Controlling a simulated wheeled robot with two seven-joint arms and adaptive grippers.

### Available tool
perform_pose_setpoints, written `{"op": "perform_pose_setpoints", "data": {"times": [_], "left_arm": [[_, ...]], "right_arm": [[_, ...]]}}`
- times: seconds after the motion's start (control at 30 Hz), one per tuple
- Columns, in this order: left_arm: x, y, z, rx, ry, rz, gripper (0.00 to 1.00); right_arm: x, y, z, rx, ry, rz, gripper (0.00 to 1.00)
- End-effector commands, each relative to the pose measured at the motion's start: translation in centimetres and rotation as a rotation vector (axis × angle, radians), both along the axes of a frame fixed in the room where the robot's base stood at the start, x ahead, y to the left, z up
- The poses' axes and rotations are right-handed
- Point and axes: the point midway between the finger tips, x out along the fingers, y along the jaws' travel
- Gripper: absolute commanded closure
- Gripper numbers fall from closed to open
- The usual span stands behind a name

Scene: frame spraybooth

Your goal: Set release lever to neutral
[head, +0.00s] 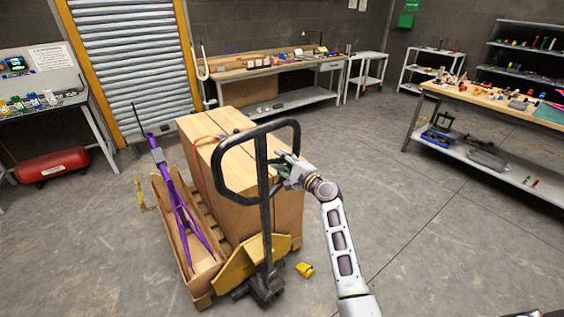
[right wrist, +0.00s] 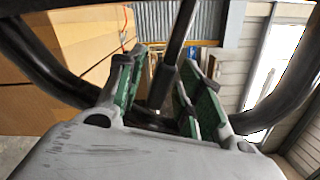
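The pallet truck's black loop handle (head: 222,165) stands upright in front of stacked cartons in the head view, with a dark middle bar running down through it. My right gripper (head: 283,172) is at the right side of the loop, fingers pointing left toward the bar. In the right wrist view its green-padded fingers (right wrist: 158,92) are apart. A dark rod (right wrist: 181,35) shows between and beyond them; I cannot tell if they touch it. The release lever cannot be told apart clearly from the bar. My left gripper is out of view.
Tall cartons (head: 275,205) sit on the pallet close behind the handle. A purple stand (head: 181,208) lies in an open box at left. A small yellow object (head: 305,269) is on the floor. The floor (head: 430,240) at right is clear.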

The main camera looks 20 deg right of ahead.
Motion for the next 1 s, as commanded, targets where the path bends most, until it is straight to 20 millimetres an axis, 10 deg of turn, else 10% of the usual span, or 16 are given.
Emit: {"op": "perform_pose_setpoints", "data": {"times": [0.27,1.0], "left_arm": [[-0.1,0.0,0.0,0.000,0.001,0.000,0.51],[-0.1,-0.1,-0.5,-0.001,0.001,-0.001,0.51]], "right_arm": [[0.0,0.0,0.0,0.000,0.000,0.000,1.00],[0.1,-0.4,1.4,-0.197,-0.085,0.000,1.00]]}}
